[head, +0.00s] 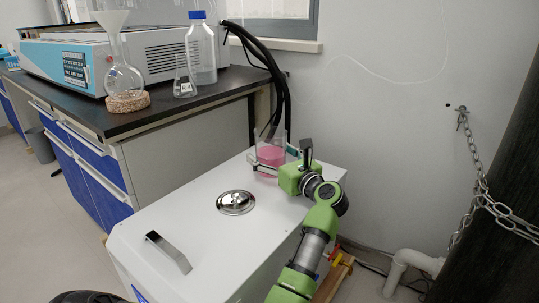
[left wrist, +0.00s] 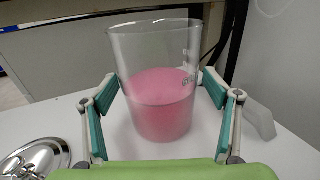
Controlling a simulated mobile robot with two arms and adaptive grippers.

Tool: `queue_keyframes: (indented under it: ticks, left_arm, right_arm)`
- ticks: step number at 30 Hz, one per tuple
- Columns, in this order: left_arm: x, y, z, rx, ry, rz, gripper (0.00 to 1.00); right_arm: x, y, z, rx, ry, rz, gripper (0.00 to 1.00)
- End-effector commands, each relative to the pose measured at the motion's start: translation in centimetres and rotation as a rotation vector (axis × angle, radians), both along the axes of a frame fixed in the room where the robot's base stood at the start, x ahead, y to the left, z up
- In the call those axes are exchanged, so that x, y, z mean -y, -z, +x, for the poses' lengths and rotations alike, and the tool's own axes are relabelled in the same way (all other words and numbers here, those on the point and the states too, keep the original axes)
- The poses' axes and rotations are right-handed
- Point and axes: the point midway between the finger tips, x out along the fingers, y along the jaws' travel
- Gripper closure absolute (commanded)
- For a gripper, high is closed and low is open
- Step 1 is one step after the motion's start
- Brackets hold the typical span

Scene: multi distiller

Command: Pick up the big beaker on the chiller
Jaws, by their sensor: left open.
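The big beaker (head: 271,155) is clear glass, partly filled with pink liquid, and stands upright at the back of the white chiller (head: 180,225). My left gripper (head: 273,163) is at the beaker, low over the chiller top. In the left wrist view the beaker (left wrist: 158,100) stands between the two spread fingers of my left gripper (left wrist: 158,88). The fingers are open, one on each side of the glass. A gap shows at the left finger; I cannot tell whether the right one touches. My right gripper is not in view.
A round metal lid (head: 236,202) and a handle (head: 168,251) are on the chiller top. Black hoses (head: 275,85) hang behind the beaker. The dark bench (head: 165,105) at the left carries a flask (head: 124,78), a small conical flask (head: 184,80) and a blue-capped bottle (head: 201,50).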

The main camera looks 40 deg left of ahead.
Motion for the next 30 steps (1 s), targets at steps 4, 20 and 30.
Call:
queue_keyframes:
  ticks: [4, 20, 30]
  left_arm:
    - [0.0, 0.0, 0.0, 0.000, 0.000, 0.000, 0.53]
    - [0.1, -0.6, 0.0, 0.003, 0.000, 0.003, 0.79]
    - [0.7, -3.1, 0.4, 0.005, 0.000, 0.003, 0.79]
  right_arm:
    - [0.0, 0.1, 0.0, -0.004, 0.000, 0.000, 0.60]
    - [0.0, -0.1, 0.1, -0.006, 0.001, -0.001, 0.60]
    - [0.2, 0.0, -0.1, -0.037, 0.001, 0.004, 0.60]
